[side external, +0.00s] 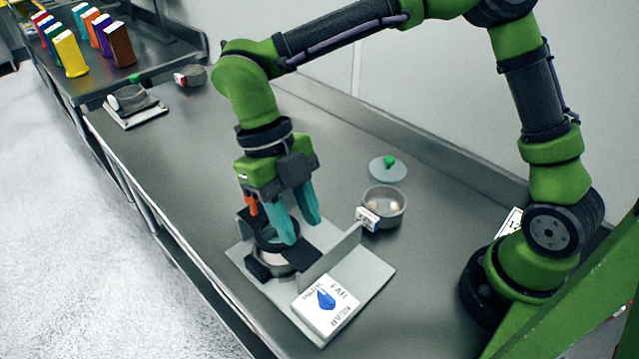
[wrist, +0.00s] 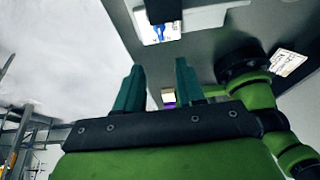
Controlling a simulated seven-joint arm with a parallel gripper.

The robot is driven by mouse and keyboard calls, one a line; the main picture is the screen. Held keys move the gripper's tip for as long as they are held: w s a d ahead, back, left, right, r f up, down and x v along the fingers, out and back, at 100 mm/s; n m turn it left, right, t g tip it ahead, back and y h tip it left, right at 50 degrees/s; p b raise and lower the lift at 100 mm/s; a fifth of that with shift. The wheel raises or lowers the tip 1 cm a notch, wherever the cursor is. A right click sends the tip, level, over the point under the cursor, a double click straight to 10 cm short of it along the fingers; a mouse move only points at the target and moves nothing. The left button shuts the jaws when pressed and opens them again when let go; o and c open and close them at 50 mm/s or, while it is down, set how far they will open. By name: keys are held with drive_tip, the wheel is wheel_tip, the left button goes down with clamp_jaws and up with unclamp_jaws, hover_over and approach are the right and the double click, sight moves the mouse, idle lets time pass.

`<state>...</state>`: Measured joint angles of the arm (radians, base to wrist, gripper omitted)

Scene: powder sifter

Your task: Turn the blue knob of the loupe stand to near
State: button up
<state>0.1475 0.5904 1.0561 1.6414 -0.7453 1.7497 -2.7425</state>
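The loupe stand has a pale grey base plate (side external: 372,283) and an upright pale wall. A white label panel with printed words lies at its front corner. The blue knob (side external: 326,298) sits on that panel; which word it points to is hard to read. In the wrist view the blue knob (wrist: 158,33) shows near the top. My gripper (side external: 297,222) points down over the dark ring part (side external: 275,238) of the stand, back and left of the knob. Its two teal fingers are apart, with nothing seen held between them; the wrist view shows the gap too (wrist: 160,80). Whether a finger touches the ring is unclear.
A metal bowl (side external: 384,204) with a tag and a grey lid (side external: 388,170) with a green grip stand behind the stand. A scale-like device (side external: 136,106) and another small bowl (side external: 192,76) are at the far left. The counter between is clear.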

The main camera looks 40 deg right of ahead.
sight(326, 296)
drive_tip(key=x, duration=1.4)
drive_tip(key=shift+s, duration=0.1)
clamp_jaws()
